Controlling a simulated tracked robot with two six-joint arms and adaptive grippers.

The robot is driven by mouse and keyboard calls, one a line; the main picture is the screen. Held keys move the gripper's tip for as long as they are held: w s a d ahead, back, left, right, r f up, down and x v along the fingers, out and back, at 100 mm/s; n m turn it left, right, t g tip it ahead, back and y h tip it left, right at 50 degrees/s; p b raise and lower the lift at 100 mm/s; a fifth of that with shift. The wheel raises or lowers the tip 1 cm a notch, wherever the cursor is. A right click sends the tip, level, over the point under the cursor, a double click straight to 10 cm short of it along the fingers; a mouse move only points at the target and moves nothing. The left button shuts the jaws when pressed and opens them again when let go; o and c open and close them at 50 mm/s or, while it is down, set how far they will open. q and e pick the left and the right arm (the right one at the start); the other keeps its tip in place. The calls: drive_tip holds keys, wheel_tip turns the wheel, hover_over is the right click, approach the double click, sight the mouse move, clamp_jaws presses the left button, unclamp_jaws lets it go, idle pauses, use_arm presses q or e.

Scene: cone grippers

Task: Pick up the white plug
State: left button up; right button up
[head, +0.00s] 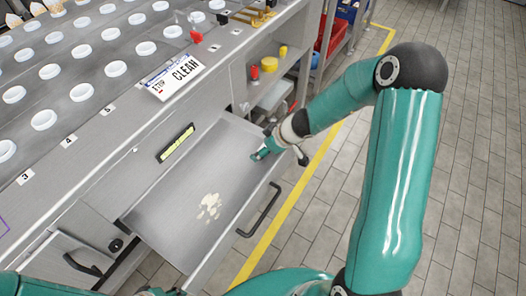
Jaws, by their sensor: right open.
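Several round white pieces, one of them (43,120), sit in rows on the grey worktop at the upper left. They may be plugs, but I cannot tell which one is the white plug. My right gripper (263,151) is open and empty-looking. It is over the right side of the pulled-out grey drawer (165,205), away from the white pieces. I cannot tell its exact height above the drawer. Only a small dark and teal part shows at the bottom edge, perhaps my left gripper (155,291); its fingers are not clear.
A pale patch of crumbs (209,207) lies in the drawer. A shelf on the right holds a yellow container (283,51) and a red item (269,64). A black handle (262,213) fronts the drawer. The tiled floor on the right is open.

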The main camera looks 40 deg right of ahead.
drive_tip(key=shift+w+a+f, duration=0.15)
drive_tip(key=shift+w+f, duration=0.15)
drive_tip(key=shift+f, duration=0.25)
drive_tip(key=c, duration=1)
drive_tip(key=shift+o, duration=0.2)
drive_tip(key=shift+r, duration=0.15)
